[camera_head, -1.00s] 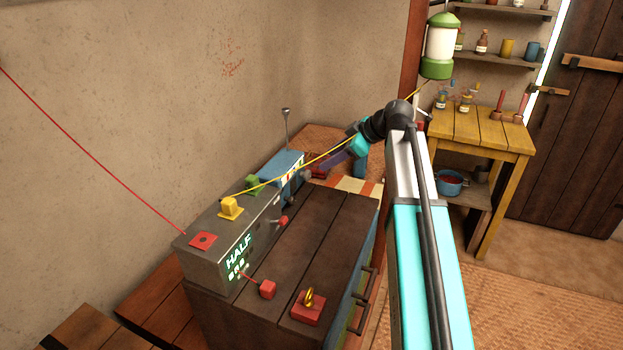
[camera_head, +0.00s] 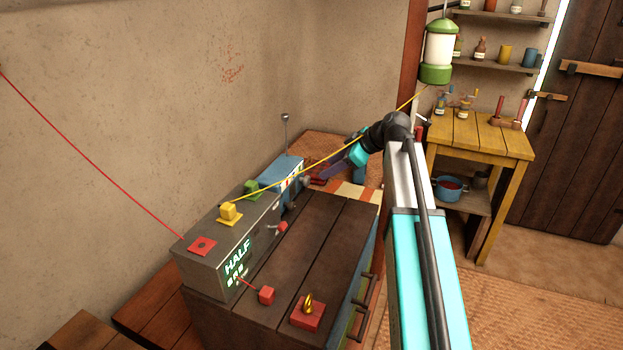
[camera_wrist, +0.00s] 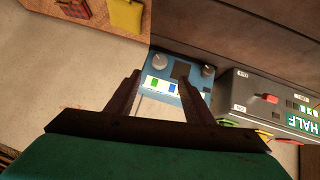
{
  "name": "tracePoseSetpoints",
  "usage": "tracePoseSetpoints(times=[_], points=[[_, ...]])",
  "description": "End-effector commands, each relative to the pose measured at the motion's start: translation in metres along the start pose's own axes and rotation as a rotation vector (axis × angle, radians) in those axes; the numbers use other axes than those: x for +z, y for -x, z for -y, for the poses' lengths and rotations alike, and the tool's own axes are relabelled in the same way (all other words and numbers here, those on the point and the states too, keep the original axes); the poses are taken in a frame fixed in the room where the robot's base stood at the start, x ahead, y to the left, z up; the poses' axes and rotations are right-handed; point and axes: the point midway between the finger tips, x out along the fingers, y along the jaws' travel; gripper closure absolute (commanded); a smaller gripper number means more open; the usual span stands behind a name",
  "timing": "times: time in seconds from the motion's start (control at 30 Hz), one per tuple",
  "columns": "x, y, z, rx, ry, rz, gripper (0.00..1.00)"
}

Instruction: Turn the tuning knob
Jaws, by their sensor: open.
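The blue radio (camera_head: 281,171) stands at the far end of the dark cabinet, with an upright antenna. In the wrist view the radio (camera_wrist: 181,99) shows a white panel with coloured marks, a dark square and two round grey knobs, a left knob (camera_wrist: 158,59) and a right knob (camera_wrist: 208,71). I cannot tell which is the tuning knob. My gripper (camera_wrist: 158,79) is open and empty, its fingers spread in front of the radio, with the left knob appearing just beyond the gap. In the head view my gripper (camera_head: 322,174) is beside the radio, partly hidden by the arm.
A grey box (camera_head: 228,250) with a lit "HALF" display, coloured plugs and a red lever adjoins the radio. A red block with a gold ring (camera_head: 307,311) sits on the cabinet top (camera_head: 325,235).

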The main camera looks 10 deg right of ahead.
Motion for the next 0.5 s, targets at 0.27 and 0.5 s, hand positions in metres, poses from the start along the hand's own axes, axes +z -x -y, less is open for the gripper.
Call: tracePoseSetpoints(times=[0.27, 0.5], points=[[-0.001, -0.039, 0.0, -0.002, 0.0, 0.0, 0.52], [-0.001, -0.073, -0.001, -0.002, 0.0, 0.0, 0.52]])
